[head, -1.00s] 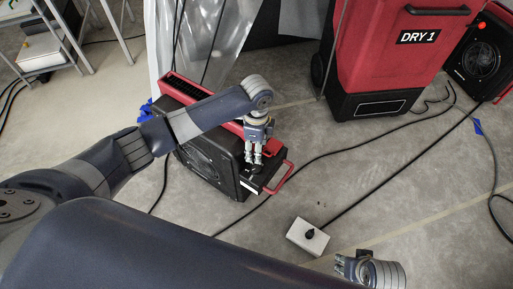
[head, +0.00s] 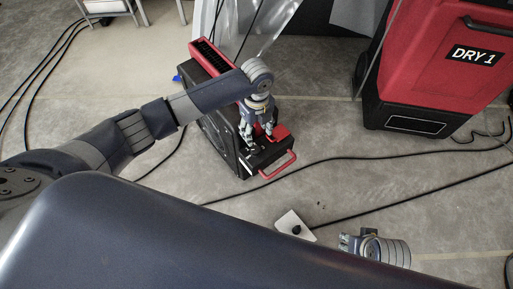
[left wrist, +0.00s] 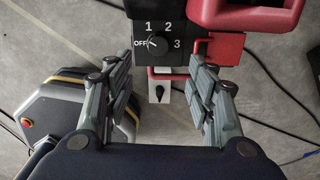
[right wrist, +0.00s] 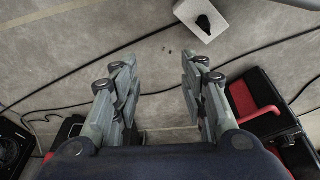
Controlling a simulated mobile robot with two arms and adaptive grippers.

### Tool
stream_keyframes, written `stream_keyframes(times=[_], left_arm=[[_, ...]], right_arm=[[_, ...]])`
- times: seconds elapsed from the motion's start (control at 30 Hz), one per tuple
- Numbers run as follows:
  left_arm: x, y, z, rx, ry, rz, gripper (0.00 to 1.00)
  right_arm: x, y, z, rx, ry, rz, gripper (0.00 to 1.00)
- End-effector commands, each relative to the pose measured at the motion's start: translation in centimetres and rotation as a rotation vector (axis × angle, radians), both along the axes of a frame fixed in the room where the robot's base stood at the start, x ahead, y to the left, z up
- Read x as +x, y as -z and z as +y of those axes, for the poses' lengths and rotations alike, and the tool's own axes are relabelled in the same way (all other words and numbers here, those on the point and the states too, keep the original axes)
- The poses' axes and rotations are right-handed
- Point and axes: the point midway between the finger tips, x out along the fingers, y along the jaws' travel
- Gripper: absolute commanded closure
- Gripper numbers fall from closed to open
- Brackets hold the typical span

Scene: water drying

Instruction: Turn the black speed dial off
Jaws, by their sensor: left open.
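The black speed dial (left wrist: 158,44) is on the dark front panel (left wrist: 170,18) of the black and red blower (head: 215,118), among the marks OFF, 1, 2 and 3. Its pointer seems turned toward OFF, but it is small. My left gripper (head: 257,142) is above the front end of the blower. In the left wrist view its fingers (left wrist: 160,75) are spread, empty, with the dial beyond and between their tips. In the head view the fingers hide the dial. My right gripper (head: 347,243) is at lower right; in the right wrist view it (right wrist: 157,68) is open and empty.
A white box with a black knob (head: 293,224) lies on the floor, partly behind my body. A red handle (head: 278,165) juts from the blower's front. A big red DRY 1 unit (head: 430,70) stands at right. Cables (head: 400,152) cross the floor.

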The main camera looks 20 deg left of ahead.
Motion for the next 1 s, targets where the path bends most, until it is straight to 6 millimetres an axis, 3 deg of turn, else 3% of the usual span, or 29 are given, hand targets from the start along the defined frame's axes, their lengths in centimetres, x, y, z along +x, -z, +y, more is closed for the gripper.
stream_keyframes(times=[0.17, 0.23, 0.8, 1.0], left_arm=[[0.0, 0.9, 0.1, 0.001, 0.017, 0.002, 0.49], [0.0, 1.6, 0.1, 0.001, 0.015, 0.002, 0.49], [-0.1, 8.4, 0.2, 0.002, 0.013, 0.001, 0.49], [0.0, 10.5, 0.1, 0.001, 0.014, -0.001, 0.49]], right_arm=[[-0.2, -0.1, 0.3, 0.005, -0.003, 0.002, 0.60], [-0.6, -1.1, 1.4, 0.028, 0.000, 0.003, 0.60], [-2.0, -8.5, 0.6, 0.022, 0.006, -0.039, 0.60], [-2.0, -7.8, 0.6, 0.020, 0.006, -0.037, 0.60]])
